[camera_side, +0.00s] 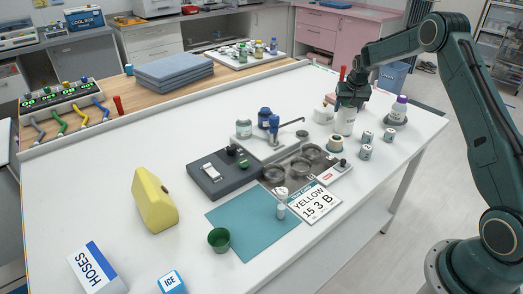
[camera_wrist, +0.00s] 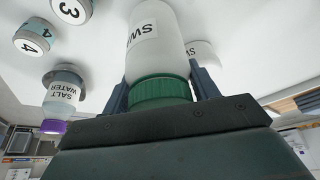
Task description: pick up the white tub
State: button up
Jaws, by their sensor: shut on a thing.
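A white tub (camera_side: 345,122) with a label stands upright below my gripper (camera_side: 348,104) at the right part of the white table. In the wrist view the white tub (camera_wrist: 155,42) shows a green ribbed lid and a label starting "SW". My gripper (camera_wrist: 160,92) is shut on it, one finger on each side just by the lid. Whether its base touches the table cannot be told. A second white container (camera_side: 323,113) stands just left of it and is partly hidden behind it in the wrist view (camera_wrist: 203,48).
Several small numbered jars (camera_side: 366,151) stand close on the right. A salt water bottle (camera_side: 398,110) with a purple cap stands farther right. The table's right front is clear.

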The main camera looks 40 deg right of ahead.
notch_tip(320, 180, up, 19)
jog(key=shift+r, duration=0.15)
dwell(0.5)
dwell(0.5)
